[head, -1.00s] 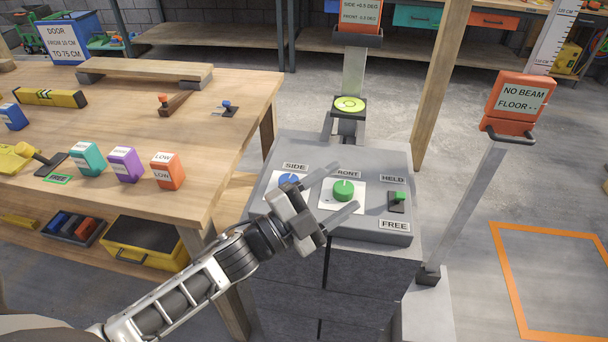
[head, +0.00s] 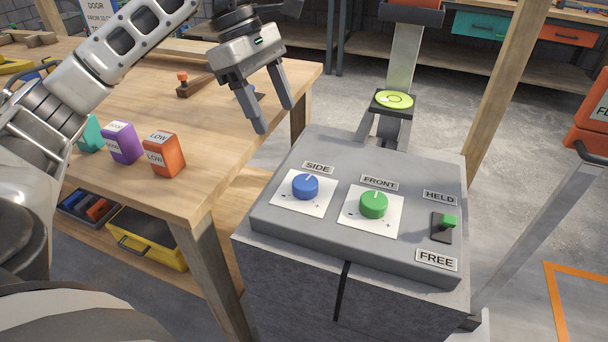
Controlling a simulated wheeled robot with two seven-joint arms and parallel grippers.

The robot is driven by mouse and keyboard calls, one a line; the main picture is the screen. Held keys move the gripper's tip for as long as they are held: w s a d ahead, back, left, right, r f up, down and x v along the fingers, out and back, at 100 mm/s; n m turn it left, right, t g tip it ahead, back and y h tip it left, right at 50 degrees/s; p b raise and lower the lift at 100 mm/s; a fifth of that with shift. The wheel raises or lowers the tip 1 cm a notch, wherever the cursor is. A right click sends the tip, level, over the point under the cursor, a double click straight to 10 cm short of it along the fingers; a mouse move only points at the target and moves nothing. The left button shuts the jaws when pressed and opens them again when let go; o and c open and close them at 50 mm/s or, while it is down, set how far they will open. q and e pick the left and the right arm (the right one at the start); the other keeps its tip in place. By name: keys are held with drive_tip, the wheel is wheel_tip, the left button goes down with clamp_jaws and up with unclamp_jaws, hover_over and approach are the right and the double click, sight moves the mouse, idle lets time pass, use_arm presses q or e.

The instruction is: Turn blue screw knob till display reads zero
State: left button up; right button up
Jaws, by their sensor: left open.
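The blue knob (head: 305,187) sits on a white card under the label SIDE, on the sloped grey console (head: 340,255). Its pale pointer mark points up and slightly right. My left gripper (head: 275,118) is open and empty, in the air up and left of the blue knob and apart from it. Only the bottom edge of the orange display (head: 415,12) shows at the top, and its reading is out of view. My right gripper is not in view.
A green knob (head: 373,205) marked FRONT and a green-tipped switch (head: 449,221) between HELD and FREE are on the same console. A round green level (head: 394,100) stands behind. The wooden bench (head: 190,200) holds purple (head: 122,144) and orange (head: 164,155) blocks.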

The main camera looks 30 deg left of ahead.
sight(304, 181)
use_arm(q)
drive_tip(key=x, duration=1.3)
drive_tip(key=shift+d+f, duration=0.15)
drive_tip(key=shift+f, duration=0.05)
drive_tip(key=shift+c, duration=0.3)
drive_tip(key=c, duration=0.9)
